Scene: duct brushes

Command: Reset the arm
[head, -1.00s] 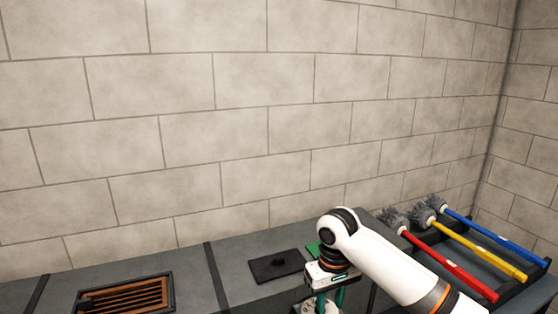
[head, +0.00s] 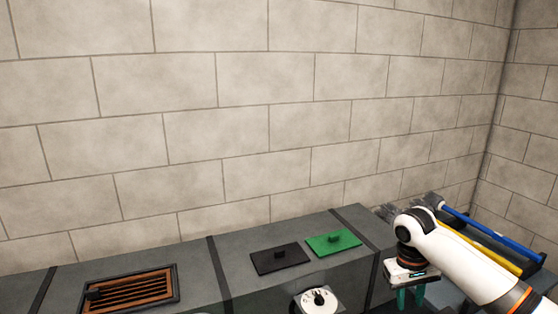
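My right gripper (head: 411,298) hangs at the lower right in the head view, in front of the duct's right part. Its two teal fingers point down with a gap between them, and I see nothing held; the tips are near the picture's bottom edge. My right arm comes in from the lower right corner. Behind it lie a blue-handled brush (head: 495,235) and a yellow-handled brush (head: 480,248), with grey bristle heads toward the wall. The arm covers most of the red brush's place; only grey bristles (head: 386,211) show there. My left gripper is not in view.
A grey duct (head: 225,246) runs along the block wall. On it are a brown slatted vent (head: 130,290), a black plate (head: 279,259) and a green plate (head: 333,242). A white round dial (head: 318,300) is on its front. The space above the duct is clear.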

